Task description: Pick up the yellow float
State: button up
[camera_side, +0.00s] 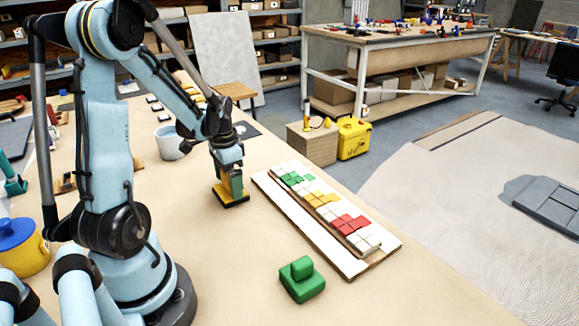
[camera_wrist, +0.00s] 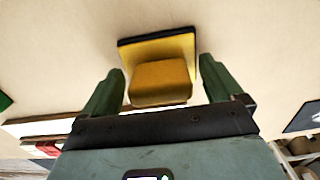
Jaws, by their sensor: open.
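The yellow float (camera_side: 231,198) stands on the table, left of the mosaic panel, with a yellow block grip on a flat, dark-edged base. It also shows in the wrist view (camera_wrist: 160,82), its block lying between my two green fingers. My gripper (camera_side: 231,180) is lowered over the float from above. In the wrist view my gripper (camera_wrist: 161,88) is open, one finger on each side of the block, with a visible gap at both sides.
A mosaic panel (camera_side: 272,190) with green, yellow, red and white tiles lies to the right of the float. A green float (camera_side: 302,279) stands in front. A white bucket (camera_side: 169,143) is behind the arm. Bare table lies between the yellow and green floats.

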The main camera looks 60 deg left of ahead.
jog(key=c, duration=1.2)
jog(key=shift+r, duration=0.15)
jog(key=shift+r, duration=0.5)
jog(key=r, duration=0.2)
jog(key=d+r, duration=0.1)
jog(key=shift+w+d+r, duration=0.15)
jog(key=shift+d+r, duration=0.05)
jog(key=shift+r, duration=0.15)
jog(key=d+r, duration=0.2)
jog(key=d, duration=0.1)
jog(key=w+d+r, duration=0.1)
jog(key=d+r, duration=0.1)
jog(key=d, duration=0.1)
jog(key=d+r, duration=0.2)
jog(key=d, duration=0.2)
jog(key=shift+w, duration=0.4)
